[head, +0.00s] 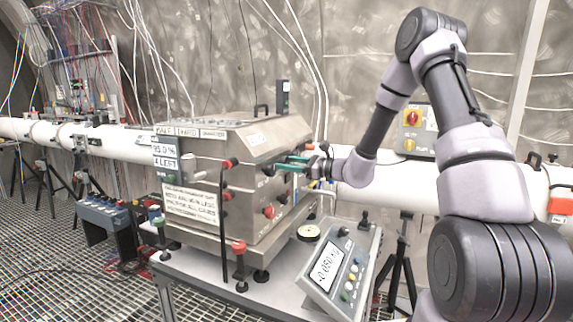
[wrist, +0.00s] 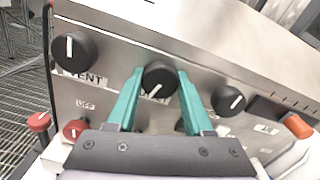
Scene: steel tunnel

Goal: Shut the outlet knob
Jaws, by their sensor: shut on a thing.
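My gripper (wrist: 158,78) has two green fingers closed on the sides of the middle black knob (wrist: 160,84) on the steel panel. The knob's white line points down and to the left. The label under it is mostly hidden, so I cannot read whether it says outlet. In the head view my gripper (head: 292,163) reaches the right-hand face of the steel box (head: 255,139), and the knob it holds is hidden there.
A black knob (wrist: 75,50) labelled VENT is to the left, its line upright. Another black knob (wrist: 228,100) is to the right. Red knobs (wrist: 39,122) and an orange-red part (wrist: 298,126) sit nearby. A display console (head: 338,272) stands in front of the box.

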